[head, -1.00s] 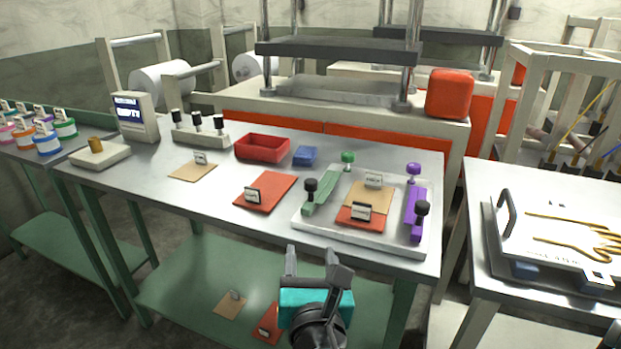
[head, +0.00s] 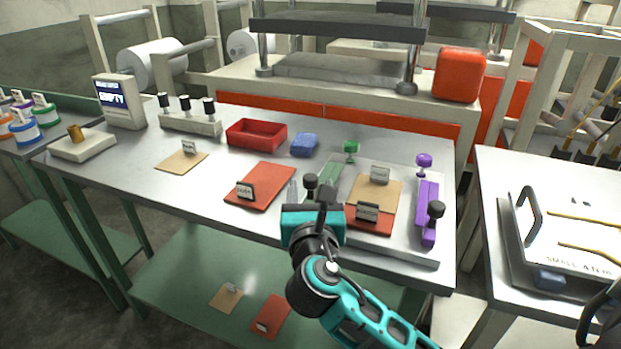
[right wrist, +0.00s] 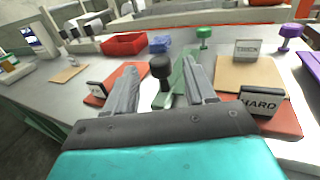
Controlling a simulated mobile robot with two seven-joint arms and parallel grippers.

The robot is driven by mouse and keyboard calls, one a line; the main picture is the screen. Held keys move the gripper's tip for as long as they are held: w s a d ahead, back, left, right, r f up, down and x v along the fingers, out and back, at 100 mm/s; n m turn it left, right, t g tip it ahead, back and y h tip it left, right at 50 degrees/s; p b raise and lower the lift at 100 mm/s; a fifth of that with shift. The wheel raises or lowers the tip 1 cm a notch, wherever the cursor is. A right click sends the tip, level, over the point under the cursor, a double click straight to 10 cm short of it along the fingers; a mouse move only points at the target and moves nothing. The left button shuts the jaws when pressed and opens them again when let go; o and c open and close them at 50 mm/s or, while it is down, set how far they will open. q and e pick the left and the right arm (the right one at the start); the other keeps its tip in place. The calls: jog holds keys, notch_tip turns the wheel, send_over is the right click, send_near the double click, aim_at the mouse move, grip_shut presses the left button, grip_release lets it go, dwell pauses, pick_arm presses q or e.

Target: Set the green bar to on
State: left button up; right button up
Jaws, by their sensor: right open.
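The green bar (head: 329,177) lies along the left side of a pale tray (head: 395,248) on the metal table. It has a black knob (head: 310,181) at its near end and a green knob (head: 351,147) near its far end. In the right wrist view the black knob (right wrist: 161,67) stands between the fingers of my right gripper (right wrist: 160,88). The jaws are open, and I cannot tell whether they touch the knob. In the head view my right gripper (head: 311,196) partly hides the bar's near end. My left gripper is not in view.
A purple bar (head: 427,205) with a black knob lies on the tray's right side. Tan and red pads with "THICK" (head: 379,174) and "HARD" (head: 367,211) signs lie between the bars. A red sheet (head: 265,184), red bin (head: 257,134) and blue block (head: 304,145) lie left of the tray.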

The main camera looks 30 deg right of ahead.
aim_at(311, 183)
jog(key=shift+x, duration=2.35)
grip_shut()
